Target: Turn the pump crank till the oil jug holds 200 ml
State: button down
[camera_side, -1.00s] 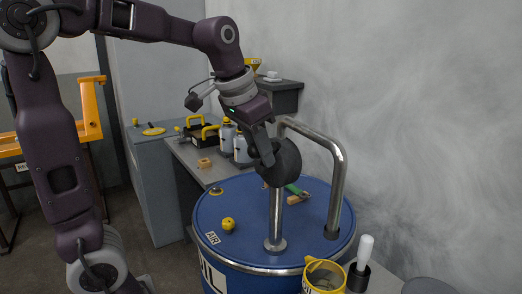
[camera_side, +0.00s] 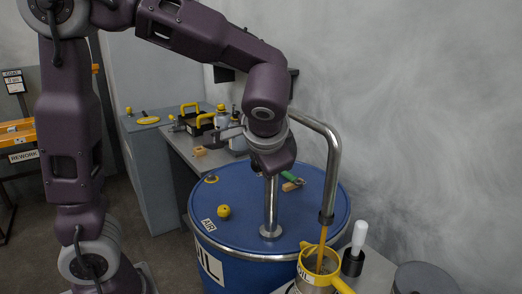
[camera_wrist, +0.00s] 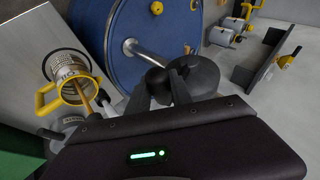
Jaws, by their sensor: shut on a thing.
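My gripper (camera_wrist: 162,92) is shut on the crank handle (camera_wrist: 158,80) of the pump, beside the dark round pump body (camera_wrist: 203,74). In the side view my wrist hides the crank and most of the pump body. The pump's steel pipe (camera_side: 271,208) stands on the blue oil drum (camera_side: 325,200), and its spout (camera_side: 327,215) bends down over the oil jug (camera_side: 312,278). An amber oil stream (camera_side: 322,240) falls from the spout into the yellow-rimmed jug. The jug also shows in the wrist view (camera_wrist: 65,72). I cannot read its level.
A white-handled tool (camera_side: 358,238) stands in a black holder close right of the jug. A yellow knob (camera_side: 223,211) and a green-handled tool (camera_side: 291,180) lie on the drum top.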

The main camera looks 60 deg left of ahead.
notch_tip(320, 180, down, 6)
jog(key=m+y, duration=0.1)
jog(key=y, duration=0.5)
jog(key=shift+m+t+y, duration=0.4)
jog(key=shift+s+a+f, duration=0.1)
jog(key=shift+a+f, duration=0.05)
jog(key=c, duration=1.1)
grip_release()
jog(key=shift+c, duration=0.2)
jog(key=v, duration=0.7)
